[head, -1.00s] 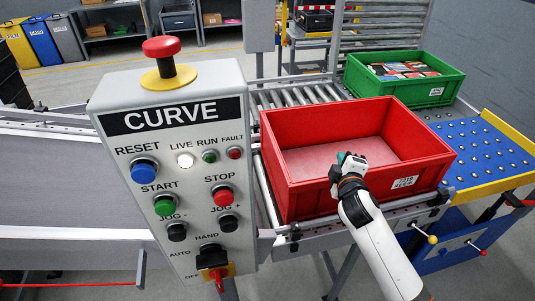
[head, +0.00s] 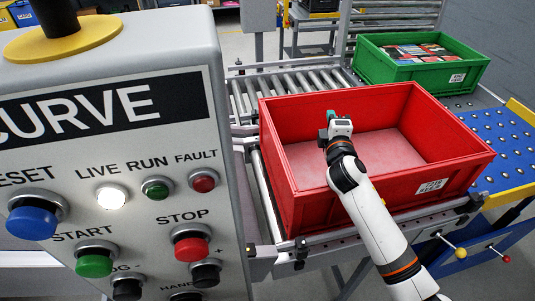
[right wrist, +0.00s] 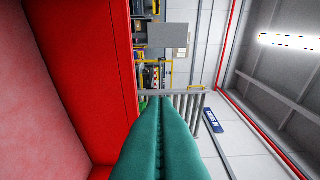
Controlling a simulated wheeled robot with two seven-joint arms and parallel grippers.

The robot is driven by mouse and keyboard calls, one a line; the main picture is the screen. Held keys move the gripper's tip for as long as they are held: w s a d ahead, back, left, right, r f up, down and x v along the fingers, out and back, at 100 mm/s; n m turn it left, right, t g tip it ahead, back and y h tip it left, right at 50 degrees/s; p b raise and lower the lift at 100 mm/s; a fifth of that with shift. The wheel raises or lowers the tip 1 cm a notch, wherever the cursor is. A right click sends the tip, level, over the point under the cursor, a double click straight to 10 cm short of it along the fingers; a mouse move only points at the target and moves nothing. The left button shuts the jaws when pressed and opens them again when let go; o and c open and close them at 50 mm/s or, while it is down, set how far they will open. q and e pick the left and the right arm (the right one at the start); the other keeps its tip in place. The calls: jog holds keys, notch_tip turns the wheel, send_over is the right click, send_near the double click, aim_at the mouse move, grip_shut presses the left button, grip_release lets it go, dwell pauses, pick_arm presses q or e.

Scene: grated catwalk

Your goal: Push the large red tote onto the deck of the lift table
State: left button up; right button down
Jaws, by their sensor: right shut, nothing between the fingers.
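The large red tote (head: 465,178) is open and empty, with a pinkish floor and a white label. It stands on the roller conveyor in the head view. The lift table's blue deck (head: 488,135), with ball rollers and a yellow edge, lies to its right. My right gripper (head: 332,116) is shut and empty, over the tote's opening toward its far left part. In the right wrist view its teal fingers (right wrist: 162,135) are together beside the red tote wall (right wrist: 105,70); I cannot tell whether they touch it. My left gripper is not in view.
A grey control panel (head: 120,175) with buttons stands close at the left. A green tote (head: 400,75) with books sits behind the red one. Bare conveyor rollers (head: 280,92) lie at the back left.

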jog(key=s+a+p, duration=0.1)
jog(key=s+a, duration=0.1)
jog(key=a, duration=0.7)
jog(key=s+a+p, duration=0.2)
jog(key=a, duration=0.7)
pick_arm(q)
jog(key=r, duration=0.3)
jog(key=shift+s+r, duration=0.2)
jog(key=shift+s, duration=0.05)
pick_arm(e)
notch_tip(320, 180, down, 10)
jog(key=d, duration=0.1)
jog(key=shift+w+d, duration=0.15)
jog(key=shift+w, duration=0.15)
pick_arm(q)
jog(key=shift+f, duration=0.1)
